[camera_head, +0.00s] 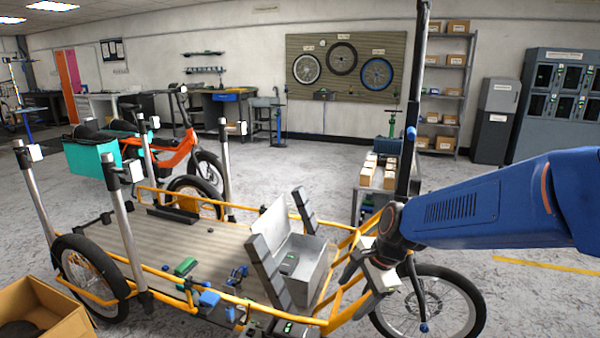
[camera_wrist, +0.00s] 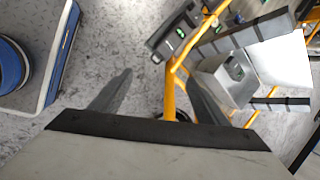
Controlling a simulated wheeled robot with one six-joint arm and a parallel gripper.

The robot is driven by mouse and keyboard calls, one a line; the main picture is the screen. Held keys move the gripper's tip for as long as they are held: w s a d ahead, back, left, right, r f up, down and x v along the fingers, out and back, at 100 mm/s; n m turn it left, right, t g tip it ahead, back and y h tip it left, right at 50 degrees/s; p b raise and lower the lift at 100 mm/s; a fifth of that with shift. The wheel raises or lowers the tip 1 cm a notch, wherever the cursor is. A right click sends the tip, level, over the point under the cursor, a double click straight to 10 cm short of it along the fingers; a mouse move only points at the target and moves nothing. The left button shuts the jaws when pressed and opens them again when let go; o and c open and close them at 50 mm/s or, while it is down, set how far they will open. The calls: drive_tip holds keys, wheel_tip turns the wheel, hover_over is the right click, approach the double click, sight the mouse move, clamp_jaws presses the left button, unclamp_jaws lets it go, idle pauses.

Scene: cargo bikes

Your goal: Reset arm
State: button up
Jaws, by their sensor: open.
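My gripper (camera_wrist: 155,75) is open in the wrist view, its two dark fingers spread apart with nothing held between them. A yellow rail of the cargo bike (camera_wrist: 170,95) shows in the gap; I cannot tell how far below the fingers it is. In the head view my blue arm reaches in from the right, and its wrist end hangs by the right end of the cargo bike (camera_head: 200,248), above its front wheel.
Dark padded bars (camera_head: 268,270) stand by the box. A green item (camera_head: 187,266) and blue items (camera_head: 210,298) lie along the near deck edge. Upright posts (camera_head: 125,225) rise on the left. A cardboard box (camera_head: 70,318) is lower left. A cart (camera_head: 372,200) stands behind.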

drive_tip(key=s+d+r+n+t+h, duration=0.1)
drive_tip(key=s+d+r+n, duration=0.2)
drive_tip(key=s+d+n, duration=0.4)
drive_tip(key=s+d+r+n+t+h, duration=0.1)
drive_tip(key=s+d+r+n, duration=0.3)
drive_tip(key=s, duration=0.9)
drive_tip(key=d+n+h, duration=0.1)
drive_tip(key=d+n, duration=0.2)
drive_tip(key=d, duration=0.1)
drive_tip(key=shift+s+d+n+h, duration=0.25)
drive_tip(key=shift+s+n+h, duration=0.05)
drive_tip(key=shift+s, duration=0.1)
drive_tip(key=shift+c, duration=0.6)
